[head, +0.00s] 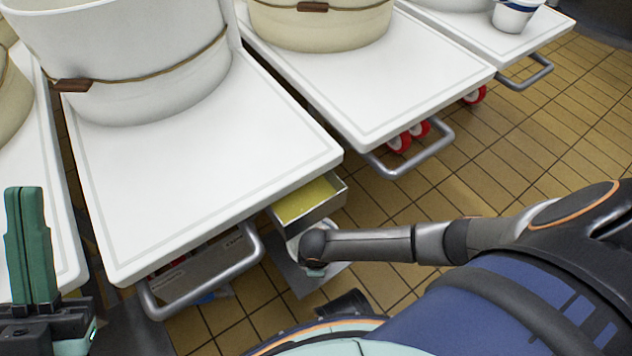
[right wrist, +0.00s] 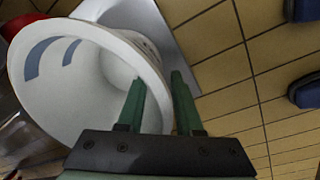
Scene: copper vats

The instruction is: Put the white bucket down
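The white bucket (right wrist: 82,100) has blue marks on its side and shows large in the right wrist view, its mouth turned partly to the camera. My right gripper (right wrist: 160,80) has one green finger inside the bucket and one outside, with the rim filling the narrow gap between them. In the head view only a small part of the bucket (head: 294,236) shows, beside my right arm and low near the floor. Whether its base touches anything is hidden. My left gripper (head: 28,245) is at the lower left, fingers together and empty.
A grey plate (head: 305,281) lies below the bucket. White carts (head: 262,130) carry large tubs (head: 170,95). Another white bucket (head: 512,18) is on the far right cart. Tiled floor (head: 480,165) is free at right.

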